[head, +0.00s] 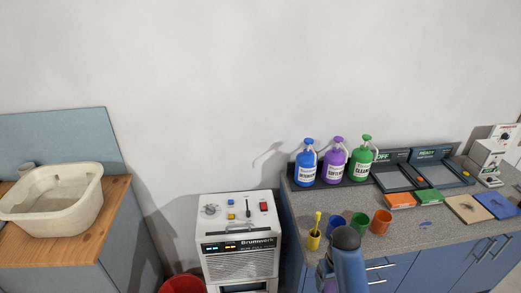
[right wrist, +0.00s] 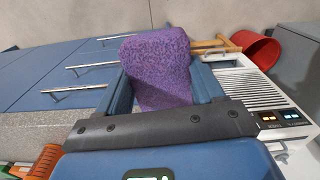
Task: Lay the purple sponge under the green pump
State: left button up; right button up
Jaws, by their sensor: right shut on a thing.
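The purple sponge (right wrist: 158,68) is between the two blue fingers of my right gripper (right wrist: 162,88) in the right wrist view, and the gripper is shut on it. The green pump (head: 363,162) is a bottle with a green pump head. It stands at the back of the counter, right of the purple pump (head: 335,163) and the blue pump (head: 306,164). My left gripper is not in view.
Cups in yellow (head: 314,239), blue, green and orange stand near the front edge of the grey counter (head: 402,232). Sponges in orange (head: 399,200) and other colours lie farther right, before two dark trays. A white machine (head: 240,240) stands left of the counter, beside a red bin (head: 182,285).

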jog(key=n, duration=0.3)
dwell(1.0)
